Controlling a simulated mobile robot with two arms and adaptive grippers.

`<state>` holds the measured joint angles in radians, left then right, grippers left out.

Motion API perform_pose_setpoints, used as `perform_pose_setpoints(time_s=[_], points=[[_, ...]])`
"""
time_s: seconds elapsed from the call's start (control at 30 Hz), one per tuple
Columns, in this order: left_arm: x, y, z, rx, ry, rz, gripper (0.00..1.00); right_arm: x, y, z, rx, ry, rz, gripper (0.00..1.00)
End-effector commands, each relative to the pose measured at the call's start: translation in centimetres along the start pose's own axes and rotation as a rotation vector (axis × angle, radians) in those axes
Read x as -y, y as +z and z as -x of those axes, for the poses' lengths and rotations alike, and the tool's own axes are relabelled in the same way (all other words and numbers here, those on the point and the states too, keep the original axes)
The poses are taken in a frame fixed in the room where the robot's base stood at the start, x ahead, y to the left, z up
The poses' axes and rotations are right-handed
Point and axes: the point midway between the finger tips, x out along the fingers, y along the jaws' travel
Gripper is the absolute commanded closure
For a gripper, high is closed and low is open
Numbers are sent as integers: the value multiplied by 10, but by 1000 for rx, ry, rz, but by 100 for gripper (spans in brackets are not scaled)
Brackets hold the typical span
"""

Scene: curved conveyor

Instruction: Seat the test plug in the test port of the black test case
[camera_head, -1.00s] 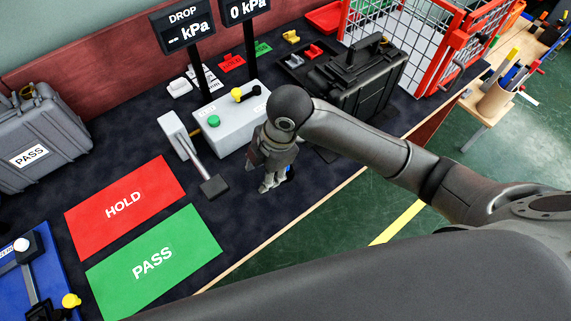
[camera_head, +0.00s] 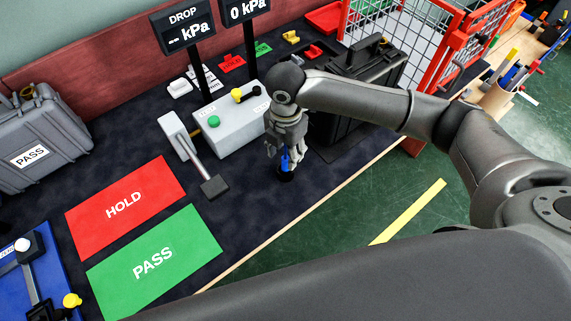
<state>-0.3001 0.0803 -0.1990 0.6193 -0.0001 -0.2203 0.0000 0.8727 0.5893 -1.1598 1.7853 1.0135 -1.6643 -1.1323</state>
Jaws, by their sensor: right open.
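My right gripper (camera_head: 286,163) points down over the dark bench top, open, with its fingers around a small blue object (camera_head: 286,160) that I take to be the test plug. The plug stands on a round black base (camera_head: 286,175); whether the fingers touch it cannot be told. The black test case (camera_head: 357,80) stands shut, handle up, behind and to the right of the gripper, partly hidden by my right arm. Its test port cannot be made out. My left gripper is not in view.
A grey control box (camera_head: 228,128) with a green button and yellow lever stands left of the gripper, beside a grey lever fixture (camera_head: 195,150). Red HOLD (camera_head: 95,217) and green PASS (camera_head: 125,275) mats lie front left. A red wire cage (camera_head: 412,70) stands beyond the case.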

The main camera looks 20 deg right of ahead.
Motion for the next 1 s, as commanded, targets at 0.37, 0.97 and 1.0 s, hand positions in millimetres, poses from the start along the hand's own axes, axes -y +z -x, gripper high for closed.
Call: perform_pose_setpoints(time_s=[0.37,0.97,1.0], points=[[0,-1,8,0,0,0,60,1,-1,-48,1,-1,0,56],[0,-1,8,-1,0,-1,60,0,-1,-49,1,1,0,100],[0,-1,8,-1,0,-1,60,0,-1,-49,1,1,0,100]])
